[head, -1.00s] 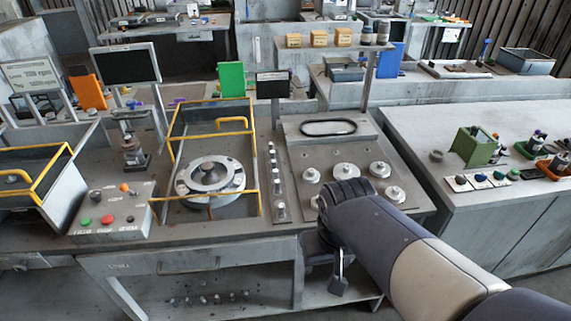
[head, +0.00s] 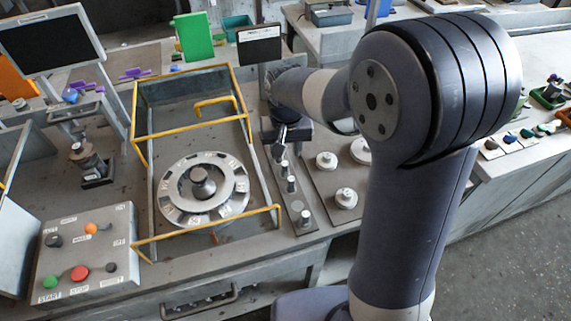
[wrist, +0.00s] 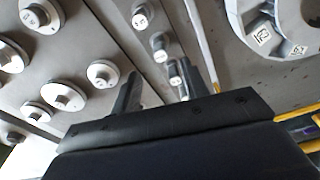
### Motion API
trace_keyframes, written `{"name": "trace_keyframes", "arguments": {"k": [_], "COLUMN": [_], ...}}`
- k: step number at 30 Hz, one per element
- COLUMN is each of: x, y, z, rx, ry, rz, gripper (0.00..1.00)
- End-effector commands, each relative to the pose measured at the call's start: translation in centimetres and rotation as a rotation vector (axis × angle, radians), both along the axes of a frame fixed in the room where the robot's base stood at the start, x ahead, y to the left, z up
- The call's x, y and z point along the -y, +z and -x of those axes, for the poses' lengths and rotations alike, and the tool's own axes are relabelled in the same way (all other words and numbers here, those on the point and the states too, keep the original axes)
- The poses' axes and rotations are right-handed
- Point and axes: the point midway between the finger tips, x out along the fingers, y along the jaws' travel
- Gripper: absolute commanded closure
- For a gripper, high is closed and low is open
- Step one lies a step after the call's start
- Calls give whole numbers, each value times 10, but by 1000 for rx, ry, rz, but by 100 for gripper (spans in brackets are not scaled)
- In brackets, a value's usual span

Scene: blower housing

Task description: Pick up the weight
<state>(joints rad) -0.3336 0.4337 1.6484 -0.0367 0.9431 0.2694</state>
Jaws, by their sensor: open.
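Small silver cylindrical weights stand in a row on a narrow strip (head: 297,205) right of the yellow-railed bay; one weight (head: 291,184) is near the row's front. The row also shows in the wrist view, where a weight (wrist: 160,45) stands beyond my fingers. My gripper (head: 283,132) is over the far part of the row, open, with nothing seen held. In the wrist view its two fingers (wrist: 158,88) point toward the row; the nearest weights are partly hidden by the right finger. The frames do not show which weight is meant.
A grey panel with several knobbed discs (head: 346,197) lies right of the strip. A round slotted wheel (head: 204,188) sits inside the bay, bordered by a yellow rail (head: 205,233). A button box (head: 85,250) is at front left. A dark sign (head: 260,45) stands behind my gripper.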

Motion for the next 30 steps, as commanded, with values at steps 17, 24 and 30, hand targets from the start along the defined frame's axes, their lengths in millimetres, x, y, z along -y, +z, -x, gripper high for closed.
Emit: {"name": "trace_keyframes", "arguments": {"k": [17,24,30], "x": [-1,-1,-1], "y": [-62,-70,-69], "z": [-4,-5,-5], "rx": [-2,1,1], "ry": [-1,-1,-1], "rz": [1,0,0], "gripper": [57,57,64]}}
